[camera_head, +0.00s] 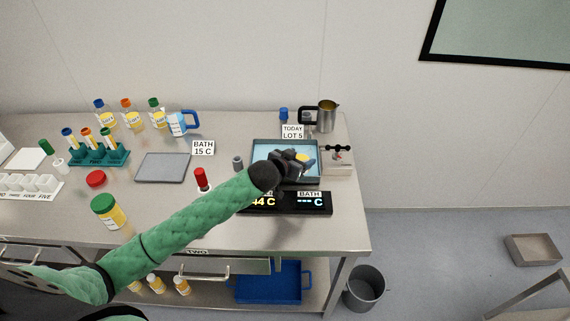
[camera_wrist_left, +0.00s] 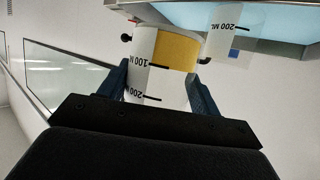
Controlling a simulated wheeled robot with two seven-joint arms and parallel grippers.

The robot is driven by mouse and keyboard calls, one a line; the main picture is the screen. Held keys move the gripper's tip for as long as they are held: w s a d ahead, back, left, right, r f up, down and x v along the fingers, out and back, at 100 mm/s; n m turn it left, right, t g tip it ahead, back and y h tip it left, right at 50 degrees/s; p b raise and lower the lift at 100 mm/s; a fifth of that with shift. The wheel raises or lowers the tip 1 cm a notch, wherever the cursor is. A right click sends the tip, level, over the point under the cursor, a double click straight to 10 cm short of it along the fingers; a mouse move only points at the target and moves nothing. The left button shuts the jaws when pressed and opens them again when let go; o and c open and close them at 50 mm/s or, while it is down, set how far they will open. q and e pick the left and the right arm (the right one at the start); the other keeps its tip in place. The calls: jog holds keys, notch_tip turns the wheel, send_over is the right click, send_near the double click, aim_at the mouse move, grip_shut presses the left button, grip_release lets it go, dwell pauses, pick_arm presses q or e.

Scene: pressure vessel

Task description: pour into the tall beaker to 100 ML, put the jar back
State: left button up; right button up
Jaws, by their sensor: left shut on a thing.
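My left gripper (camera_head: 297,166) is over the shallow bath tray (camera_head: 257,146) at the right end of the bench. In the left wrist view its blue fingers (camera_wrist_left: 163,90) are shut on a clear container (camera_wrist_left: 146,85), which I take as the jar, with 100 and 200 marks and yellow contents. The marks look upside down there. A second clear vessel (camera_wrist_left: 232,22) marked 200 ML stands close beside it, possibly the tall beaker; its lower part is out of frame. In the head view the gripper hides most of both. My right gripper is not in view.
A steel jug (camera_head: 327,116) and a clamp block (camera_head: 338,166) stand by the tray. A dark display (camera_head: 286,202) lies in front. To the left are a red-capped vial (camera_head: 202,179), a flat grey tray (camera_head: 163,167), a blue-handled jug (camera_head: 178,124) and a yellow jar (camera_head: 108,213).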

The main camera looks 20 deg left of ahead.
aim_at(300, 150)
pick_arm(q)
jog(key=shift+r, duration=0.15)
jog(key=shift+r+p, duration=1.2)
jog(key=shift+r, duration=0.3)
jog(key=shift+f, duration=0.1)
